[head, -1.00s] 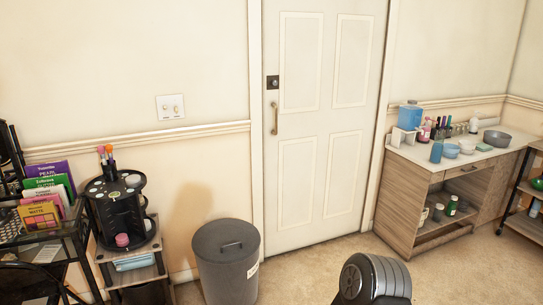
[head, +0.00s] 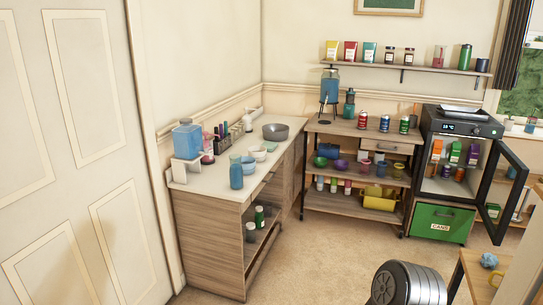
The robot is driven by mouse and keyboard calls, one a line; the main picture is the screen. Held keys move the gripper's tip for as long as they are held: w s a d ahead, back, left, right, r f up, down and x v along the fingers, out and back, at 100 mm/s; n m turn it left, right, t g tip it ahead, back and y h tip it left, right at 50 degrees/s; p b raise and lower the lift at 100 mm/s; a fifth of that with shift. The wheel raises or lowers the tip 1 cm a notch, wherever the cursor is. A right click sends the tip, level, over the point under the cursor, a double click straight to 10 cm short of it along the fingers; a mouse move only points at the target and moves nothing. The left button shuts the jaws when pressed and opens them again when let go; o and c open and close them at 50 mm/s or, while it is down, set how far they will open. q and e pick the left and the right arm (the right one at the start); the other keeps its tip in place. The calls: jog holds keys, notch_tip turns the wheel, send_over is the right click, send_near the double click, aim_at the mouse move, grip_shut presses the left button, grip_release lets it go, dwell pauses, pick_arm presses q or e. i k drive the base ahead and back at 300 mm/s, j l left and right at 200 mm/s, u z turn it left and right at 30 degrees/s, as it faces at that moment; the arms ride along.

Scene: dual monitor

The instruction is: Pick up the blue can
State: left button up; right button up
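A small blue can (head: 384,123) stands upright on the top of a wooden shelf cart (head: 335,127) against the back wall. It stands between a red can (head: 363,120) and a green can (head: 404,124), with small gaps between them. Neither of my grippers shows in the head view. A dark rounded part at the bottom edge looks like a link of my own arm.
A counter (head: 207,187) with bowls and bottles stands at left of the cart. A cabinet (head: 456,150) with its glass door open outward stands at right, above a green bin (head: 440,223) labelled CANS. A wooden table edge (head: 472,270) shows lower right. The carpet (head: 320,260) between is clear.

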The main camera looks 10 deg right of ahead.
aim_at(385, 119)
jog(key=i+l+z, duration=0.3)
jog(key=i, duration=0.3)
jog(key=i+z, duration=0.3)
jog(key=i, duration=0.3)
jog(key=i+j+z, duration=0.1)
jog(key=i+z, duration=0.2)
jog(key=i, duration=0.35)
jog(key=i+j+z, duration=0.3)
jog(key=i, duration=0.3)
jog(key=i+l+z, duration=0.35)
jog(key=i, duration=0.75)
jog(key=i+j+z, duration=0.2)
jog(key=i+z, duration=0.15)
jog(key=i, duration=0.75)
jog(key=i+l+u, duration=0.1)
jog(key=i, duration=0.25)
jog(key=i+l+u, duration=0.15)
jog(key=i+l, duration=0.15)
jog(key=i, duration=0.1)
